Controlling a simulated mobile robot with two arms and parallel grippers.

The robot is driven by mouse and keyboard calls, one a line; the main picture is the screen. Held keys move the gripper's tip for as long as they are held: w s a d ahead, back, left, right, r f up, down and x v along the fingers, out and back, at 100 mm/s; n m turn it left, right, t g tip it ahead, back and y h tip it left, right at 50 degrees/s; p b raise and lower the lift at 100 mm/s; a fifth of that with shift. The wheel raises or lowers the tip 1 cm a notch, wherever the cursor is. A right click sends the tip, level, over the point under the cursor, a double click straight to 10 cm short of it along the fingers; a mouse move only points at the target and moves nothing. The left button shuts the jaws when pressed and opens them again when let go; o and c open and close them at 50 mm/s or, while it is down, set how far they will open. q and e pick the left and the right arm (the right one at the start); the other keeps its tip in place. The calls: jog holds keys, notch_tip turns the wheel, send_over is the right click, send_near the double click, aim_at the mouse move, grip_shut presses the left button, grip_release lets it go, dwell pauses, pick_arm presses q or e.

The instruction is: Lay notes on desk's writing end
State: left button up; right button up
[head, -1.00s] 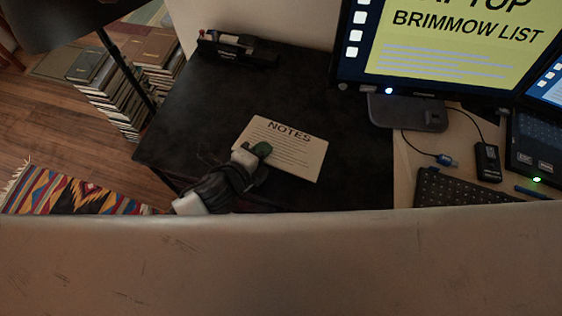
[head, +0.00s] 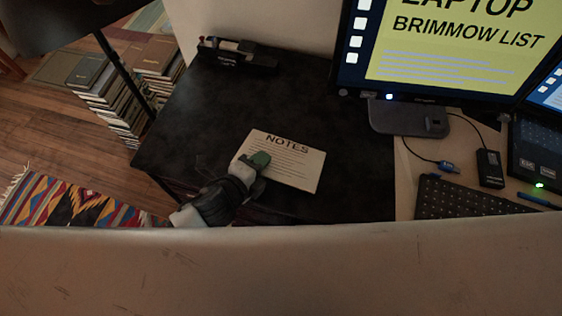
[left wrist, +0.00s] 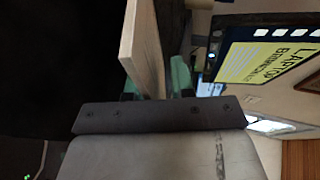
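The notes (head: 296,172), a pale pad with the heading NOTES and ruled lines, is over the dark end of the desk (head: 215,105), slightly tilted in the picture. In the left wrist view the notes (left wrist: 146,45) show edge-on between the fingers of my left gripper (left wrist: 155,82). Whether the pad touches the desk cannot be told. My right gripper is not in view.
A black desk organizer (head: 237,54) stands at the back left. A monitor (head: 440,60), its stand (head: 408,118), a keyboard (head: 465,200) and a small black box (head: 490,168) occupy the right. Book stacks (head: 120,105) stand on the floor left. The dark desk behind the notes is clear.

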pick_arm(q)
jog(key=shift+p+v, duration=1)
jog(key=shift+v, duration=2.55)
notch_tip(320, 180, up, 7)
jog(key=s+a+p, duration=0.1)
jog(key=s+p, duration=0.1)
jog(key=p, duration=0.4)
jog(key=shift+a+p, duration=0.3)
jog(key=shift+p, duration=0.1)
jog(key=shift+s, duration=0.1)
